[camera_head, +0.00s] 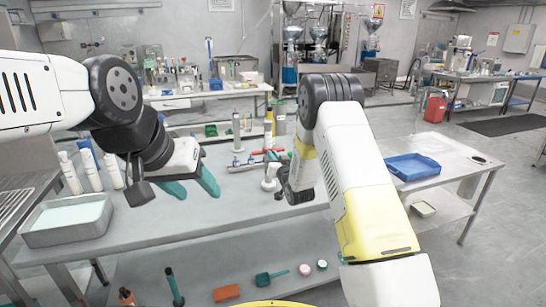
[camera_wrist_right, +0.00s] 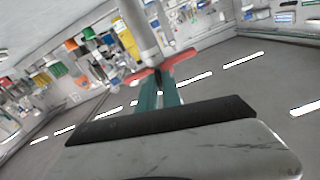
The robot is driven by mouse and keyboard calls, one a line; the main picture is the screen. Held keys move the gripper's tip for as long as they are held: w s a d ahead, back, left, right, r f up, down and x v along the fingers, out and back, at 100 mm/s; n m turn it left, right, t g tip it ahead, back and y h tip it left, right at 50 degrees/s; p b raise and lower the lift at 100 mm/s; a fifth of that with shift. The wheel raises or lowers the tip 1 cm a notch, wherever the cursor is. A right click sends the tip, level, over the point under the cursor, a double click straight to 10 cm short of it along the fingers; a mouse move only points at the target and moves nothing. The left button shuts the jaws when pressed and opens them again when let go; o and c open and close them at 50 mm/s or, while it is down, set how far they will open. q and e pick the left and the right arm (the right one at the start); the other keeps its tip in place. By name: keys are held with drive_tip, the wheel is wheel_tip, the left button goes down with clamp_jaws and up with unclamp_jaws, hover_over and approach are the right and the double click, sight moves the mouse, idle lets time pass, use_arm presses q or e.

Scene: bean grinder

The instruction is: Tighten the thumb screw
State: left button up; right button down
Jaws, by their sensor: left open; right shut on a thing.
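A red winged part (camera_wrist_right: 183,56), which looks like the thumb screw, shows in the right wrist view beside a grey cylinder (camera_wrist_right: 140,35). My right gripper (camera_wrist_right: 160,88) has its teal fingers close together on this part; the contact is small and partly hidden. In the head view, red bars (camera_head: 268,152) lie near the grey upright cylinder (camera_head: 237,132), and my right arm hides most of the right gripper. My left gripper (camera_head: 191,186) is open and empty above the table's left half, its teal fingers spread apart and pointing down to the right.
White bottles (camera_head: 70,172) and a grey tray (camera_head: 68,222) stand at the table's left end. A blue tray (camera_head: 412,167) lies on the right. Bare tabletop (camera_head: 235,205) shows at the front middle. Several tools lie on the shelf below.

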drive_tip(key=shift+d+f+m, duration=0.1)
drive_tip(key=shift+m, duration=3.75)
drive_tip(key=shift+d+f+m, duration=0.1)
drive_tip(key=shift+m, duration=3.75)
drive_tip(key=c, duration=1.5)
unclamp_jaws()
drive_tip(key=v, duration=0.7)
drive_tip(key=shift+s+d+r, duration=0.1)
drive_tip(key=shift+s, duration=0.25)
